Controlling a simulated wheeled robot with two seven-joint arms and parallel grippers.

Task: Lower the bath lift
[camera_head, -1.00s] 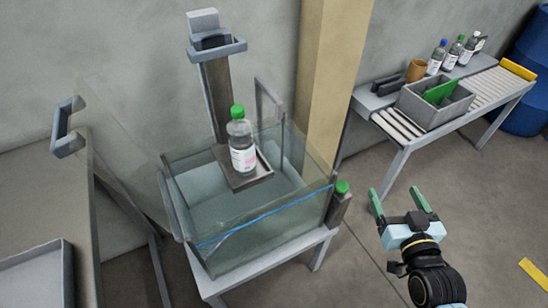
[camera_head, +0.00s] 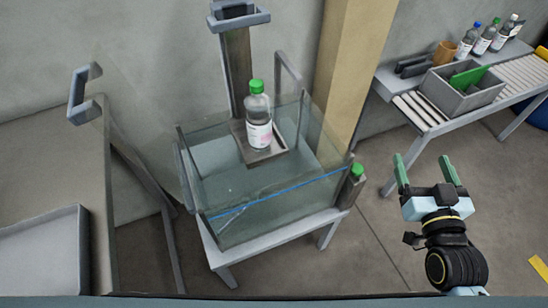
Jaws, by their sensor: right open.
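The bath is a glass tank (camera_head: 265,205) with water in it, standing on a light grey stand. The lift is a small brown platform (camera_head: 276,157) on an upright column (camera_head: 238,70) at the tank's back, with a grey bracket handle (camera_head: 239,16) at its top. A clear bottle (camera_head: 259,118) with a green cap and white label stands upright on the platform, which looks to be above the water. A green button (camera_head: 357,169) sits on a post at the tank's right corner. My right gripper (camera_head: 426,172) is open and empty, right of the button and apart from it. My left gripper is out of view.
A roller table at the back right holds a grey bin (camera_head: 460,92) with a green divider, a brown cup (camera_head: 444,53) and several bottles. A tan pillar (camera_head: 350,75) stands behind the tank. A bench with a grey tray (camera_head: 45,255) is at left. Floor around my right gripper is clear.

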